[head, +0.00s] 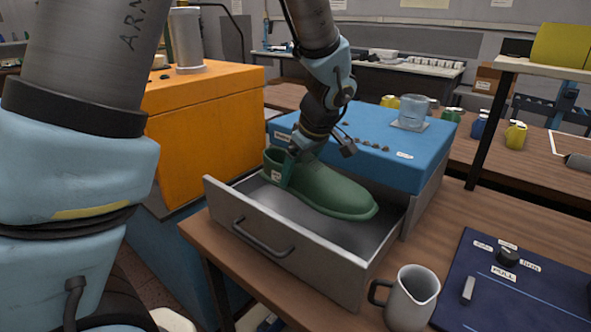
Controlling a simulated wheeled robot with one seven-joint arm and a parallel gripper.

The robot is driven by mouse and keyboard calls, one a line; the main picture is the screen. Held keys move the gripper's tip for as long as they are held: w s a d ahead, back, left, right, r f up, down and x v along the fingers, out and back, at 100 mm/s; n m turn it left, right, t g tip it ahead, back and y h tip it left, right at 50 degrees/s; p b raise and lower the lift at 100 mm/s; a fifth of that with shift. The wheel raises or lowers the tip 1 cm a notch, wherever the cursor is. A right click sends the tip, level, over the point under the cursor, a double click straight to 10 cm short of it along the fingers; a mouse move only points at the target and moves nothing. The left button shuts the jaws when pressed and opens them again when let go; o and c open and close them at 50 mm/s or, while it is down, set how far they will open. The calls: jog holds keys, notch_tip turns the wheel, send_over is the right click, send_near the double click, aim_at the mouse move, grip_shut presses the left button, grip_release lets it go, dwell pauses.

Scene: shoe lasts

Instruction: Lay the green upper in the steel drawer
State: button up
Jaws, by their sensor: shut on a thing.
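The green upper (325,190), shaped like a low boot, is over the open steel drawer (285,238), its toe pointing right and toward the front. My gripper (287,172) is at the boot's open top at the back left, shut on the upper's collar. The upper sits within the drawer's outline. I cannot tell whether its sole touches the drawer floor. The drawer is pulled out from under a blue-topped unit (395,160), and bare floor shows in front of the upper. My fingertips are partly hidden against the boot.
A grey mug (409,298) stands near the drawer's front right corner. A dark blue control panel (515,285) lies right of it on the wooden table (460,222). An orange cabinet (205,125) stands to the left. A clear container (413,111) is on the blue top.

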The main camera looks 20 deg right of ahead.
jog(key=shift+w+a+f+b, duration=0.1)
jog(key=shift+w+f+b, duration=0.1)
jog(key=shift+f+b, duration=1.35)
jog(key=shift+w+a+f+b, duration=0.15)
jog(key=shift+f+b, duration=1.25)
jog(key=shift+f, duration=0.25)
jog(key=shift+w+a+f+b, duration=0.1)
jog(key=shift+w+f+b, duration=0.1)
jog(key=shift+f+b, duration=1.35)
jog(key=shift+f, duration=0.25)
jog(key=o, duration=1.1)
jog(key=b+v, duration=0.1)
jog(key=v, duration=1)
jog(key=shift+b, duration=0.3)
